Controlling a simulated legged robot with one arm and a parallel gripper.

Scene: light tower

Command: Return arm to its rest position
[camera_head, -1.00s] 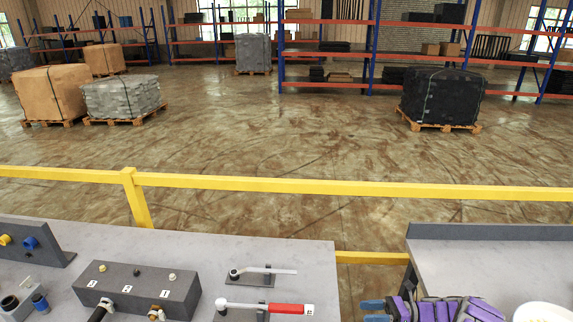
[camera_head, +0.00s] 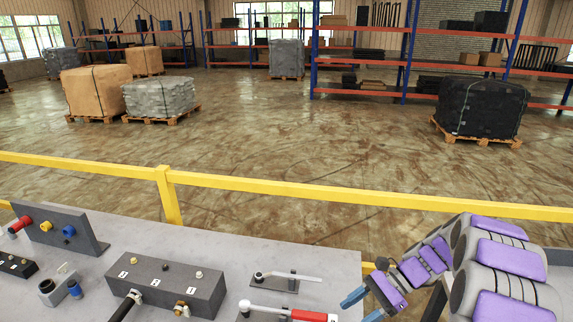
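My arm comes in from the lower right, grey with purple pads. Its blue-fingered gripper (camera_head: 364,306) points left, beside the right end of the grey bench (camera_head: 330,262). The two blue fingers show a gap between them, and nothing is seen held there. The lower finger is partly cut off by the bottom edge. A red-handled lever (camera_head: 310,315) lies on the bench just left of the gripper, and a white-handled lever (camera_head: 296,276) lies behind it.
A dark box with numbered labels (camera_head: 165,284) and an upright plate with coloured knobs (camera_head: 60,230) stand on the bench. A yellow railing (camera_head: 330,196) runs behind it. Wrapped pallets (camera_head: 482,103) and shelves stand beyond on open floor.

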